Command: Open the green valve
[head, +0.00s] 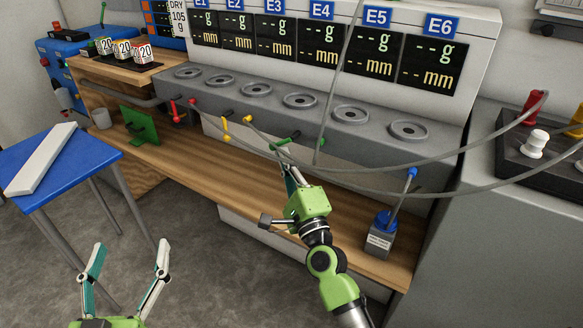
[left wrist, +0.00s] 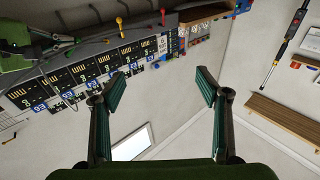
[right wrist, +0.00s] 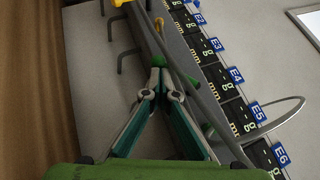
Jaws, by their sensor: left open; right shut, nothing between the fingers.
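The green valve (head: 279,144) has a green handle on the front of the grey bench unit. In the right wrist view, a green piece of it (right wrist: 180,73) shows just beyond my fingertips. My right gripper (head: 286,153) is shut and empty, with its tips at or beside the green handle; I cannot tell whether they touch. It also shows shut in the right wrist view (right wrist: 158,66). The tips and a grey cable partly cover the valve. My left gripper (head: 130,251) is open and empty, low at the left, far from the valve.
Yellow handles (head: 225,124) and a red handle (head: 175,110) sit left of the green one. Grey cables (head: 420,166) cross near my right arm. A blue table (head: 75,160) stands at left.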

